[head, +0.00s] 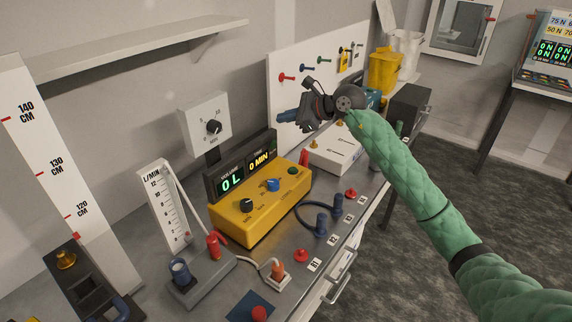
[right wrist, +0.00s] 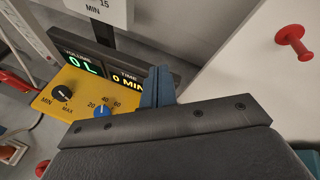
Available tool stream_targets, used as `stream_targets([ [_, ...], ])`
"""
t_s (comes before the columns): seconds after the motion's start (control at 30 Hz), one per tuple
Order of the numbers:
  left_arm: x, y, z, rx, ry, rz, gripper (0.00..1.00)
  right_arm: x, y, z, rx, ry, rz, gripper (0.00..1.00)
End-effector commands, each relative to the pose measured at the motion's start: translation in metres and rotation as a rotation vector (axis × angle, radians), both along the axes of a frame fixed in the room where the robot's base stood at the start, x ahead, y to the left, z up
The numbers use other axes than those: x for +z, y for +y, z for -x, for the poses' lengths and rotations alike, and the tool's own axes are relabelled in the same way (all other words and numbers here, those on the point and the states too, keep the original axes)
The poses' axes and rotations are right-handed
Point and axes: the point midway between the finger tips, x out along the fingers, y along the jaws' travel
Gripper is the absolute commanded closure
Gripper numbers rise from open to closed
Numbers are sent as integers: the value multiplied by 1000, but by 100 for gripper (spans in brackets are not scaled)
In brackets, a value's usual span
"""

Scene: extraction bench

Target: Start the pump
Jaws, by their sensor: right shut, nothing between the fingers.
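The yellow pump box (head: 240,222) stands on the bench. My right gripper (head: 281,117) is shut and empty, in the air above and behind the box, in front of the white pegboard. In the right wrist view its closed blue fingers (right wrist: 156,84) overlap the display's right end. The black knob (right wrist: 62,93) and blue knob (right wrist: 101,110) show there, but not the green button. My left gripper is out of view.
A dial panel (head: 207,122) and a flow scale (head: 163,205) stand behind and left of the box. A white box (head: 335,155) lies to its right. Red and blue plugs, with a dark cable, sit along the bench's front. A shelf (head: 140,47) hangs above.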

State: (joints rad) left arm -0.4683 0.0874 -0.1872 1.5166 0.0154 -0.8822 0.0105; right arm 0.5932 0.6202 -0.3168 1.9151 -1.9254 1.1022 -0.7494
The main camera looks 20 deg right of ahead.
Motion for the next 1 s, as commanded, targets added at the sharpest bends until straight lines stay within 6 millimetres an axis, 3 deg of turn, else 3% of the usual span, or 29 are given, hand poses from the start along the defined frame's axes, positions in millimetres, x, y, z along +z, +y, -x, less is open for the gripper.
stream_targets([
  [0.1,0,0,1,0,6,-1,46,-24,-14,5,28,11,184,100],
  [0.3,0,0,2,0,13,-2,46,-49,-28,19,114,41,376,100],
  [1.0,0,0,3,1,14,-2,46,-59,-28,22,167,12,426,100],
])
